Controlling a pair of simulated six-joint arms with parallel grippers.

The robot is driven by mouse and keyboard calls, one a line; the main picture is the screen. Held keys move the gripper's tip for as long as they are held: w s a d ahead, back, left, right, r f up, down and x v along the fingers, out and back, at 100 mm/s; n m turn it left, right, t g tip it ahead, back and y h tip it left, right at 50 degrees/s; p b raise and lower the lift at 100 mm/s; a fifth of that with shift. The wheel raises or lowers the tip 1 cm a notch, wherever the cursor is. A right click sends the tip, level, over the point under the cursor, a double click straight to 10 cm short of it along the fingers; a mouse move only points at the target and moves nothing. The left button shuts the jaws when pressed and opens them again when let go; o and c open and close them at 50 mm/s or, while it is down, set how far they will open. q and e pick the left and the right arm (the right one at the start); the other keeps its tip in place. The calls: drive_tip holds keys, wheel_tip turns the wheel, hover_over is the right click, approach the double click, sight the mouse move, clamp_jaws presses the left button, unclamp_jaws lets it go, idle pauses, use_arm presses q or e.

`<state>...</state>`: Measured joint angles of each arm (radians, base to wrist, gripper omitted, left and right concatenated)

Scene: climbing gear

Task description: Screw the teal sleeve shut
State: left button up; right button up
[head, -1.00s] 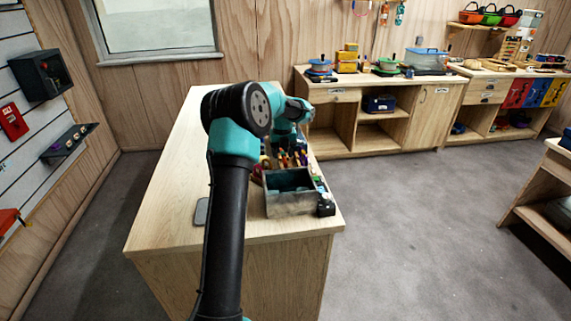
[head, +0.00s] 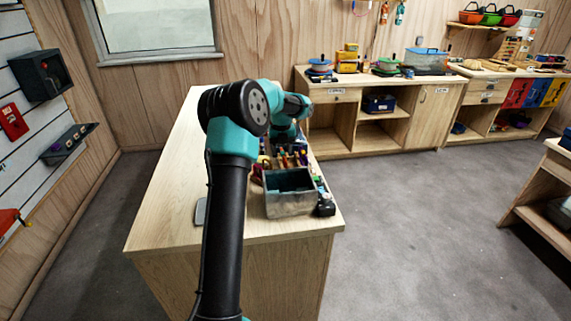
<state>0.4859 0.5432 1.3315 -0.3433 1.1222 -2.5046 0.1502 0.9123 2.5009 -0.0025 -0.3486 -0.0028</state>
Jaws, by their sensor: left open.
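I cannot pick out the teal sleeve; it is too small or hidden behind my arm. My left arm reaches over the wooden counter (head: 165,215), with its teal wrist bent down toward small gear at the counter's right side. My left gripper (head: 287,140) is small and dark below the wrist, above or beside several colourful small items (head: 286,160). Its fingertips are mostly hidden, and I see nothing clearly held in it. My right gripper is not in view.
A grey open bin (head: 290,209) with a teal inside stands at the counter's front right, with a small black object (head: 325,208) beside it. A flat grey piece (head: 201,212) lies partly behind my arm. The counter's left side is clear.

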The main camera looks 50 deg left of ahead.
use_arm(q)
drive_tip(key=shift+s+a, duration=0.3)
drive_tip(key=shift+s, duration=0.1)
drive_tip(key=shift+f, duration=0.2)
idle(0.3)
drive_tip(key=shift+f, duration=1.25)
drive_tip(key=shift+w+d, duration=0.45)
drive_tip(key=shift+w, duration=0.15)
drive_tip(key=shift+r, duration=0.1)
